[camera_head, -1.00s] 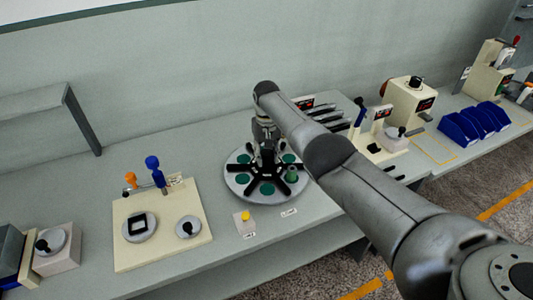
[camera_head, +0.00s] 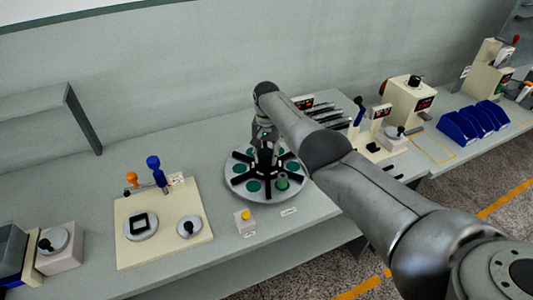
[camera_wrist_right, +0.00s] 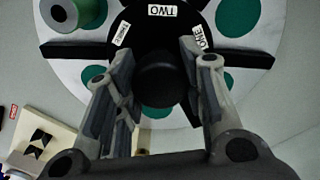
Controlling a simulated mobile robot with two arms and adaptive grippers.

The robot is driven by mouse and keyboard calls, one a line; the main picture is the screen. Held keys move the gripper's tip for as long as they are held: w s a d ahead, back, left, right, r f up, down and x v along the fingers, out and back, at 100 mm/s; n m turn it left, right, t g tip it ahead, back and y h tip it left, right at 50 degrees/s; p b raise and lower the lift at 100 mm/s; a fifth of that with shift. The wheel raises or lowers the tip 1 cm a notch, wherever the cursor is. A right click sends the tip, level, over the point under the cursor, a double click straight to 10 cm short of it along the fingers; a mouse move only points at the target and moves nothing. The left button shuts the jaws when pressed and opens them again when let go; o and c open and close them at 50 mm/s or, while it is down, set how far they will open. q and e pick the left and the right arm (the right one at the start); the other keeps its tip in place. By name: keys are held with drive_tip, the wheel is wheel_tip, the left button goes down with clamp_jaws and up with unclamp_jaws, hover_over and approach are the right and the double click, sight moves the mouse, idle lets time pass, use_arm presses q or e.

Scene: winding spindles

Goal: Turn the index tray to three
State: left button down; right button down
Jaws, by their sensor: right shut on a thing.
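The index tray (camera_head: 232,182) is a round pale disc with black spokes and green pads, flat on the bench. One green spool (camera_head: 282,182) stands on it at the front right; it also shows in the wrist view (camera_wrist_right: 75,12). My right gripper (camera_head: 265,150) reaches down over the tray's middle. In the wrist view its fingers (camera_wrist_right: 160,62) are shut on the dark round hub knob (camera_wrist_right: 167,82). White labels reading ONE (camera_wrist_right: 199,37), TWO (camera_wrist_right: 166,11) and THREE (camera_wrist_right: 122,33) sit around the hub. My left gripper is out of view.
A small box with a yellow button (camera_head: 245,215) sits in front of the tray. A cream board (camera_head: 165,250) with blue and orange levers stands left. Black rods (camera_head: 325,112) and cream machines (camera_head: 408,100) stand right. Bare bench lies behind the tray.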

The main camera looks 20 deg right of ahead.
drive_tip(key=shift+w+r+m, duration=0.1)
drive_tip(key=shift+m, duration=0.9)
drive_tip(key=c, duration=0.9)
unclamp_jaws()
wheel_tip(320, 180, up, 12)
drive_tip(key=shift+f, duration=0.1)
